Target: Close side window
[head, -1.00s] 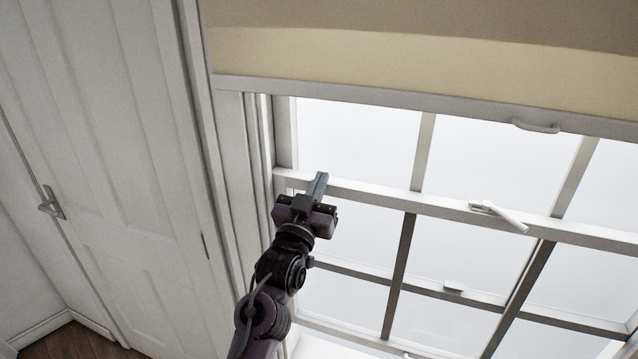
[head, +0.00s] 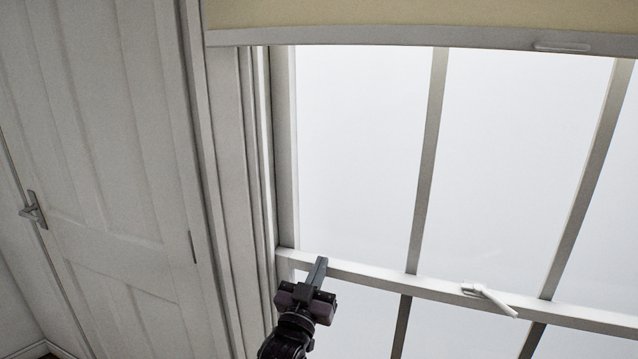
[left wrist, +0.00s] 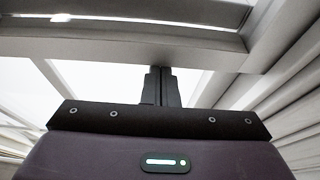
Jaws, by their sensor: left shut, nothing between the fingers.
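The sash window (head: 440,287) has white bars and a wide rail across its middle, with a white latch handle (head: 488,298) on that rail. My left gripper (head: 319,266) is at the left end of this rail, fingers shut and empty. In the left wrist view the shut fingers (left wrist: 160,84) point up at the white window frame (left wrist: 150,50), touching or very close; I cannot tell which. The lower part of the window is outside the head view. My right gripper is not in view.
A yellow blind (head: 420,14) with a white bottom bar and small pull (head: 562,47) hangs over the window top. A white panelled door (head: 110,150) with a metal handle (head: 33,210) stands at the left, beside the window's side frame (head: 228,150).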

